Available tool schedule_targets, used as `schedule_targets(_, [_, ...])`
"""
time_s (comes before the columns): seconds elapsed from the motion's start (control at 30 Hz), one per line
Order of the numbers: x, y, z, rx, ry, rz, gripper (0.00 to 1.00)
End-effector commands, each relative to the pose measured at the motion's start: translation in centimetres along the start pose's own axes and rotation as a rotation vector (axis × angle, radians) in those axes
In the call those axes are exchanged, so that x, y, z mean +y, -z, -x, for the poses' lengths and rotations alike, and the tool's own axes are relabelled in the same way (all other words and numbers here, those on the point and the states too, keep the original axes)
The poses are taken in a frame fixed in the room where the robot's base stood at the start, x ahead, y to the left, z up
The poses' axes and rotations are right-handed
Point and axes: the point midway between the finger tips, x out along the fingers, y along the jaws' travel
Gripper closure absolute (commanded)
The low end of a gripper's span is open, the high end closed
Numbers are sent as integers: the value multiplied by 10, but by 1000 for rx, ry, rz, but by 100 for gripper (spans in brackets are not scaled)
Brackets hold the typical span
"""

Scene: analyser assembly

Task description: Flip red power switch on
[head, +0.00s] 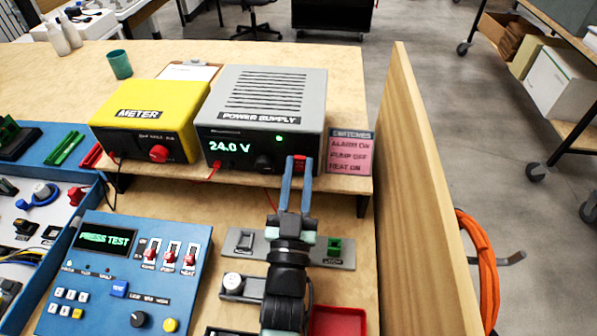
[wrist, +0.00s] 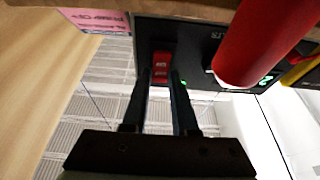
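The grey power supply (head: 270,100) stands on a raised wooden shelf and its front shows a lit "24.0 V" display and a green light. Its red power switch (head: 300,160) is at the right end of the front panel, partly hidden by my fingers. My gripper (head: 298,160) reaches up to it with two blue fingers, a narrow gap between them and nothing held. In the wrist view, the red switch (wrist: 161,64) shows between and just beyond the fingertips (wrist: 160,74). Whether the fingers touch it and which way the rocker is tipped, I cannot tell.
A yellow meter (head: 150,115) stands left of the supply. A pink switches note (head: 350,153) is to the right. A blue press-test panel (head: 125,270) lies below left. A large red cylinder (wrist: 255,45) looms close in the wrist view. A wooden board (head: 420,190) stands at right.

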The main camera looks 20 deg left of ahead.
Motion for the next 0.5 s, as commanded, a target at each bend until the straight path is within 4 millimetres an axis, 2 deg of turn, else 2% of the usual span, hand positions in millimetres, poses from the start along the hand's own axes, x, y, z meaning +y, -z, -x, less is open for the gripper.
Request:
schedule_targets(0.03, [0,0,0,1,0,0,62])
schedule_targets(0.13, [0,0,0,1,0,0,45])
schedule_targets(0.5, [0,-1,4,-1,0,-1,45])
